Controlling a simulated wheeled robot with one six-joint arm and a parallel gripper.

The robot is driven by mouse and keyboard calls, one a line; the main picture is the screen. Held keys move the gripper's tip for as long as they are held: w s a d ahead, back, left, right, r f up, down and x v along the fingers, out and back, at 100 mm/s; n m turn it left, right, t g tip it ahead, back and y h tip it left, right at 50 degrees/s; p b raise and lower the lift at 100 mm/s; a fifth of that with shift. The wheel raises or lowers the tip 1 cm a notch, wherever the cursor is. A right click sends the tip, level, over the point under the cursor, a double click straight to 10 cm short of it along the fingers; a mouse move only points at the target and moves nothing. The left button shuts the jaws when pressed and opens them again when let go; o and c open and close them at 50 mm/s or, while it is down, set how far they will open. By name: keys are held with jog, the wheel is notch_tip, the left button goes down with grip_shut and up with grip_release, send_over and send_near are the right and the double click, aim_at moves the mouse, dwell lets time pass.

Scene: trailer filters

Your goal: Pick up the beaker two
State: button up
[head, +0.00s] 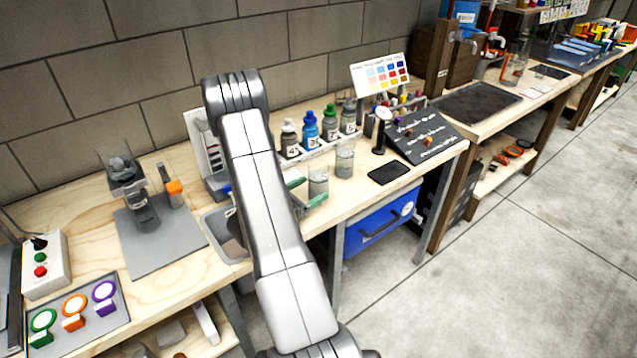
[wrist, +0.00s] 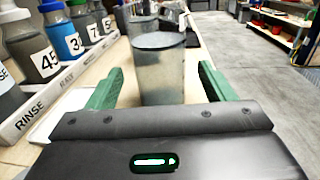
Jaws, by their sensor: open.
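Two clear beakers stand on the wooden bench, and I see no label telling which is beaker two. The near beaker (head: 318,182) is large in the wrist view (wrist: 160,72), upright, with a grey look. The far beaker (head: 344,161) is beyond it, partly hidden behind it in the wrist view (wrist: 144,23). My gripper (wrist: 162,80) is open, its green fingers on the left and right of the near beaker with gaps on both sides. In the head view its green fingers (head: 306,191) show beside that beaker, partly hidden by my arm.
A rinse rack (wrist: 60,98) with several numbered bottles (head: 310,130) runs left of the beakers. A black pad (head: 389,172) and a dark written board (head: 422,137) lie to the right. The bench's front edge is close; open floor (head: 520,250) lies beyond.

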jog(key=shift+x, duration=1.15)
jog(key=c, duration=1.2)
jog(key=shift+r, duration=0.15)
